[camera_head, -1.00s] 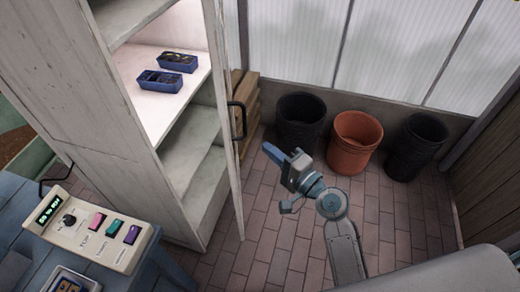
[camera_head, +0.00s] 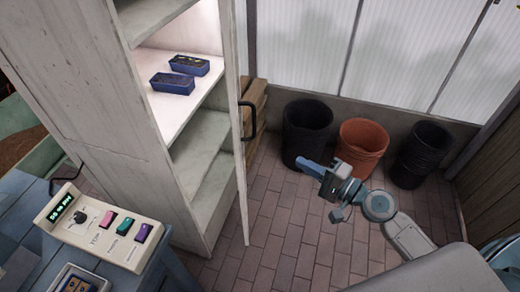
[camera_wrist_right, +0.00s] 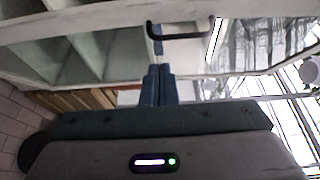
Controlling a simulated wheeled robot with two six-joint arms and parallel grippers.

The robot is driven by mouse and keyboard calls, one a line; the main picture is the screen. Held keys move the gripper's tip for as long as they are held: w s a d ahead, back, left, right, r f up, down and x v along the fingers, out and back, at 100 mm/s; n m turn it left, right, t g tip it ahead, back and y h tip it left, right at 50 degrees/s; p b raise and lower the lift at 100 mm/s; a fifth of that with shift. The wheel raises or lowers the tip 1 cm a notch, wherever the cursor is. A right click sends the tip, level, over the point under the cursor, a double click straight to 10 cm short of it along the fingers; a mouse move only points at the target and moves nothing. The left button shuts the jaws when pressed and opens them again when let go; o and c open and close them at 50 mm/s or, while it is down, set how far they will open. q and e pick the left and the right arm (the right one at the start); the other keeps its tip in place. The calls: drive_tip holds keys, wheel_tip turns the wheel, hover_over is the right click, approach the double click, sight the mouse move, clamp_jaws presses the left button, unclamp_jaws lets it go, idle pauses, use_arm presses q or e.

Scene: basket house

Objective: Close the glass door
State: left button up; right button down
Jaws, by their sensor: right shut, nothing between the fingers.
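The glass door (camera_head: 238,165) of the tall white cabinet stands open and shows nearly edge-on in the head view. Its black handle (camera_head: 250,120) sticks out on the right side. The handle also shows in the wrist view (camera_wrist_right: 180,34), above and beyond the fingertips. My right gripper (camera_head: 304,163) is shut and empty, to the right of the door and apart from it. Its blue fingers are pressed together in the wrist view (camera_wrist_right: 157,85). My left gripper is out of view.
Two blue boxes (camera_head: 172,83) sit on a lit cabinet shelf. Dark pots (camera_head: 306,130) and an orange pot (camera_head: 361,145) stand by the back wall. A control panel (camera_head: 105,228) sits on the blue table at lower left.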

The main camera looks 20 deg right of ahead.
use_arm(q)
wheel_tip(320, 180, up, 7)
drive_tip(key=p, duration=0.6)
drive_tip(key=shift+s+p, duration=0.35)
drive_tip(key=shift+p, duration=0.05)
use_arm(e)
drive_tip(key=w+a, duration=0.8)
drive_tip(key=a, duration=0.1)
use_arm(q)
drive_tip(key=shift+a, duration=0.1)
use_arm(e)
drive_tip(key=shift+w, duration=0.1)
